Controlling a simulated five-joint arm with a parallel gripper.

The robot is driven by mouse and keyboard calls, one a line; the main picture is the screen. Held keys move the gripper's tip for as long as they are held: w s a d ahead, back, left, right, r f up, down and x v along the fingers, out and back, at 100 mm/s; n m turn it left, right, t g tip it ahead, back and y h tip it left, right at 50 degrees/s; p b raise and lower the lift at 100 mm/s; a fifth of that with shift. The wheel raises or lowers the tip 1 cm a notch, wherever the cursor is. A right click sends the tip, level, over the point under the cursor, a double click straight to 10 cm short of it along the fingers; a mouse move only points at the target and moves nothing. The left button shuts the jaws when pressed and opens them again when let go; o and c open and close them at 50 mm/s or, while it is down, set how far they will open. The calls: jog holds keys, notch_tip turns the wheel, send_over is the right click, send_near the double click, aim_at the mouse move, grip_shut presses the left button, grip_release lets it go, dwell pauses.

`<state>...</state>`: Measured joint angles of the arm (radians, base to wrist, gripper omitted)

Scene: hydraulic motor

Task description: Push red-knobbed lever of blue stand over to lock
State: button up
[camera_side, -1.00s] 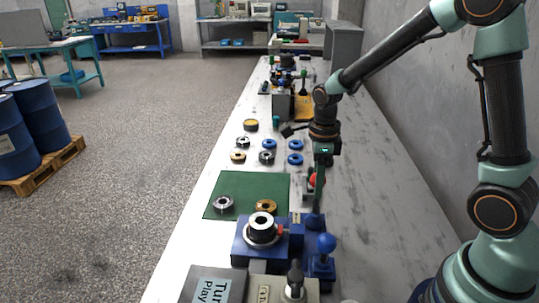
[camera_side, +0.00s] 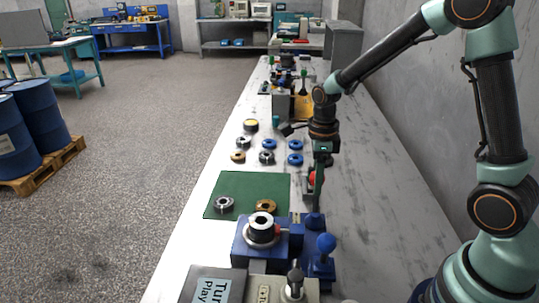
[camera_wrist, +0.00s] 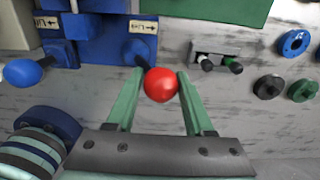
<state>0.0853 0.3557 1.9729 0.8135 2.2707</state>
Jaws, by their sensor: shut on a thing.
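The red knob (camera_wrist: 161,85) is a round ball on the end of a short lever. In the wrist view it sits between the two green fingers of my gripper (camera_wrist: 158,88), which is shut on it. The lever runs from the knob up to a dark blue pivot on the blue stand (camera_wrist: 112,45). In the side view the blue stand (camera_side: 248,250) is at the front of the bench. There my gripper (camera_side: 316,200) points down just behind the stand, and its fingers partly hide the red knob (camera_side: 312,176).
A blue-knobbed lever (camera_wrist: 22,72) is beside the red one, and its knob shows at the front in the side view (camera_side: 326,243). A green mat (camera_side: 240,186) with two rings lies behind the stand. Several rings lie farther back. The bench right of my gripper is clear.

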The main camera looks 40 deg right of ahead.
jog(key=shift+w+d+f, duration=0.1)
jog(key=shift+f, duration=0.05)
jog(key=shift+o, duration=0.9)
jog(key=shift+w+d+f, duration=0.35)
jog(key=shift+w+d, duration=0.05)
jog(key=shift+d, duration=0.05)
jog(key=shift+o, duration=0.3)
jog(key=o, duration=0.6)
jog(key=shift+r, duration=0.1)
jog(key=shift+r, duration=3)
